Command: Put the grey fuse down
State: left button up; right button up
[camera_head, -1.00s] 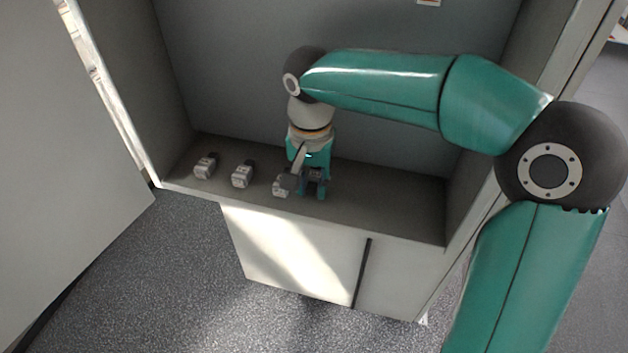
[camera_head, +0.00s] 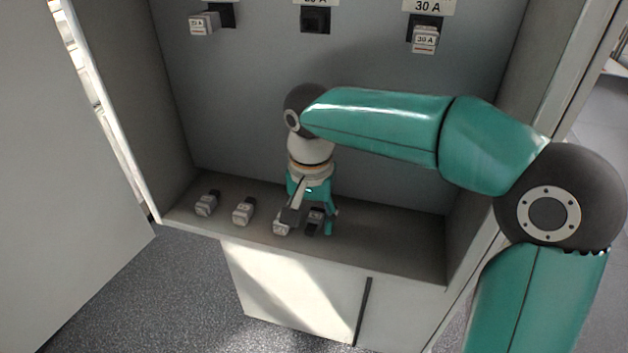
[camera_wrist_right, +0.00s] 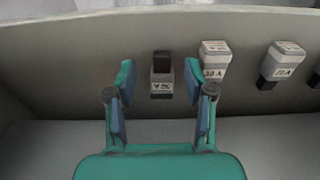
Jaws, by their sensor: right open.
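The grey fuse (camera_head: 316,216), with a black part, sits on the cabinet shelf (camera_head: 385,245) between the fingers of my right gripper (camera_head: 312,217). In the right wrist view the same fuse (camera_wrist_right: 162,82) stands between the two spread fingers (camera_wrist_right: 162,92), with a gap on each side. My right gripper is open and points down at the shelf. One finger partly covers the fuse beside it in the head view. My left gripper is not in view.
More fuses stand in a row to the left: one close beside the finger (camera_head: 281,228), one in the middle (camera_head: 243,211), one at the far left (camera_head: 207,203). On the back panel are a left fuse (camera_head: 203,24), a black socket (camera_head: 315,20) and a 30 A fuse (camera_head: 425,39). The shelf's right part is clear.

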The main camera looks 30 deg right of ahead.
aim_at(312, 231)
notch_tip(312, 231, up, 12)
jog(key=shift+s+a+f+p, duration=0.2)
jog(key=shift+f+p, duration=0.05)
jog(key=shift+p, duration=0.15)
dwell(0.3)
